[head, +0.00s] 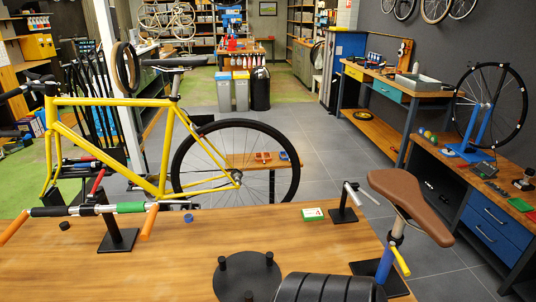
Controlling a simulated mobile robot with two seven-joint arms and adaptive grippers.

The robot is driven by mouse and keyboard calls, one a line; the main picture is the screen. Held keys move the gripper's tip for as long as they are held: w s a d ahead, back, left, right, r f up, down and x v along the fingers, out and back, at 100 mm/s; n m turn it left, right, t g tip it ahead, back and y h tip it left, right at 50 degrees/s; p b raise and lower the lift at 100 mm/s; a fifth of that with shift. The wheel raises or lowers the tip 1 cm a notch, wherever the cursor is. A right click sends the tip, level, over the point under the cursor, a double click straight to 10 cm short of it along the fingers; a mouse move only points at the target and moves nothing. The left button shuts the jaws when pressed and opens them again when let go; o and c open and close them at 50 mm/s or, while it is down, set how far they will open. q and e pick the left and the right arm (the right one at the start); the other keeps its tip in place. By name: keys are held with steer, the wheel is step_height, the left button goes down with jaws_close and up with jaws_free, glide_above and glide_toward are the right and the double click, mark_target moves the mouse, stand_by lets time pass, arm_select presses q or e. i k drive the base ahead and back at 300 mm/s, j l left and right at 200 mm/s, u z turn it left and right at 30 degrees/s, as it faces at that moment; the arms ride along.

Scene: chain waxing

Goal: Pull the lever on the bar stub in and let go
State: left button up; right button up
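The bar stub (346,198) stands on a small black stand with a flat base (343,215), near the back edge of the wooden workbench, right of centre. A thin silver lever (368,195) slopes down and to the right from its top, apart from the stub along its length. Nothing touches the lever. The stub and lever are small here, so their exact gap is hard to tell. Neither of my grippers is in view.
The wooden bench (190,265) has a handlebar with orange grips on a stand (118,238) at left, a green-white box (312,214), a round black plate with pegs (247,278), a ribbed black object (325,288), and a brown saddle (410,205) on a post.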

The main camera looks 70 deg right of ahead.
mark_target(361, 189)
steer(key=k+l, duration=0.8)
steer(key=k, duration=0.25)
steer(key=k+l+z, duration=0.15)
steer(key=z, duration=1.95)
steer(key=k, duration=0.7)
steer(key=u, duration=1.65)
steer(key=l+u, duration=0.25)
steer(key=k+l, duration=0.1)
steer(key=l, duration=0.85)
steer(key=k+l, duration=0.1)
steer(key=l, duration=1.8)
steer(key=k, duration=0.05)
